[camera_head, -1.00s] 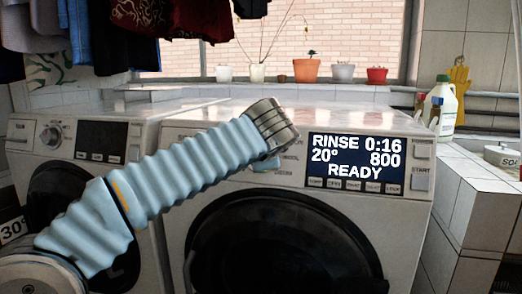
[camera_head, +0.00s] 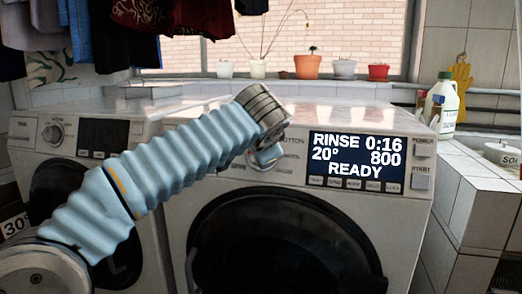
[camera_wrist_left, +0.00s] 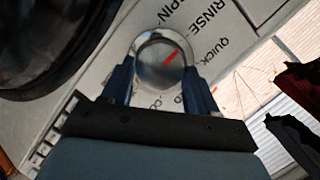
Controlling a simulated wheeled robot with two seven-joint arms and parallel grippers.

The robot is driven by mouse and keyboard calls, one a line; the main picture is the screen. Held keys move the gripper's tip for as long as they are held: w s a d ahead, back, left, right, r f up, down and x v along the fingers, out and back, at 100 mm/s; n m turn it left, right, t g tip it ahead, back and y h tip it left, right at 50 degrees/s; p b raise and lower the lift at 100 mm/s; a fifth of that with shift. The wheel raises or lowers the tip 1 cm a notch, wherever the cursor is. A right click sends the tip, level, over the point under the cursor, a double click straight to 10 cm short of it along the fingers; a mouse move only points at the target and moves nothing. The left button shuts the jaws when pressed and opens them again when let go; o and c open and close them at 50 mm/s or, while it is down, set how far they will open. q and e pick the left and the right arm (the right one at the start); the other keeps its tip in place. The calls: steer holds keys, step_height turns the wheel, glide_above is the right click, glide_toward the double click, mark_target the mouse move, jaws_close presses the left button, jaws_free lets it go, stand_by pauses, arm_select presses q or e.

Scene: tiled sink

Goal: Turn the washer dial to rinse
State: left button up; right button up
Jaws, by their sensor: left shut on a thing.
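The right-hand washer (camera_head: 410,215) has a lit display (camera_head: 356,155) reading RINSE 0:16, 20°, 800, READY. Its round metal dial (camera_wrist_left: 160,66) shows in the left wrist view, with a red mark pointing up and right, toward the space between the printed words RINSE and QUICK. My left gripper (camera_wrist_left: 158,72) is shut on the dial, one finger on each side. In the head view my left wrist (camera_head: 262,112) and gripper cover most of the dial and some labels. My right gripper is not in view.
A second washer (camera_head: 100,110) stands on the left. A black door (camera_head: 285,240) sits below the dial. Clothes (camera_head: 175,18) hang above, potted plants (camera_head: 307,66) line the sill, and a white bottle (camera_head: 441,103) stands on the tiled ledge at right.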

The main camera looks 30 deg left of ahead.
arm_select(q)
steer(key=shift+f, duration=0.15)
steer(key=o, duration=1)
steer(key=shift+o, duration=0.2)
steer(key=p+v, duration=0.1)
steer(key=v, duration=1.3)
steer(key=shift+w, duration=0.1)
